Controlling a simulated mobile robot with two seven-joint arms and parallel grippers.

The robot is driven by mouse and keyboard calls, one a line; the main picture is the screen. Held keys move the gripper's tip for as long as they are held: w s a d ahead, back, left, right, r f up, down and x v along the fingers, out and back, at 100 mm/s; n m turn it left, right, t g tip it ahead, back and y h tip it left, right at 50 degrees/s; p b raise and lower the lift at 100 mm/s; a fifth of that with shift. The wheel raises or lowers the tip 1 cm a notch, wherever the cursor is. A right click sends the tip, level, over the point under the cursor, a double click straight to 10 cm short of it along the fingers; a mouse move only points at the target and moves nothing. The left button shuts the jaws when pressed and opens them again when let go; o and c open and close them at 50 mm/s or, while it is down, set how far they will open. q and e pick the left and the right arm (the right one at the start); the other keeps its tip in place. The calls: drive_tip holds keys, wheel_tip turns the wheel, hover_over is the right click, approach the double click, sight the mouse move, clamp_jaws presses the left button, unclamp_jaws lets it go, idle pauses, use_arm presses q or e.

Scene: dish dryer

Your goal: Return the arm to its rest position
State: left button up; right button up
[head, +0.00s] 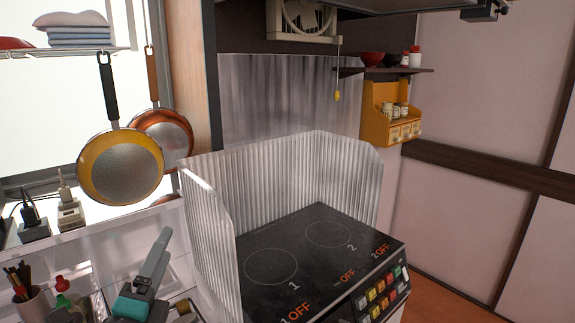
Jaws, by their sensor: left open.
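My left gripper (155,262) shows at the lower left of the head view, a slanted grey shape pointing up above a teal part (131,307). It is open, and I see nothing held in it. It is over the left counter, in front of the white backing and left of the corrugated metal guard (212,235). How far it is above the counter I cannot tell. The rest of the left arm is hard to make out. My right gripper is not in view.
A black cooktop (300,262) stands to the right, ringed at the back and side by the guard. A yellow pan (121,170) and a copper pan (168,136) hang at the left. A cup of utensils (33,303) is left of the gripper. Floor shows at right.

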use_arm(q)
drive_tip(key=s+f+n+g+y, duration=0.1)
drive_tip(key=s+f+n+g, duration=0.6)
drive_tip(key=f, duration=0.4)
drive_tip(key=s+f+n+g+y, duration=0.1)
drive_tip(key=s+f+n+g, duration=0.4)
drive_tip(key=s+f+n, duration=0.35)
drive_tip(key=s+d+f+n+g+h, duration=0.2)
drive_tip(key=s+d+f+n+g, duration=0.25)
drive_tip(key=s+f, duration=0.4)
wheel_tip(320, 180, down, 20)
drive_tip(key=s+g, duration=0.1)
drive_tip(key=s, duration=0.1)
drive_tip(key=s+a+f+m+g, duration=0.1)
drive_tip(key=s+a+f, duration=0.2)
drive_tip(key=s+f, duration=1.1)
drive_tip(key=shift+s+g, duration=0.35)
drive_tip(key=shift+s, duration=0.05)
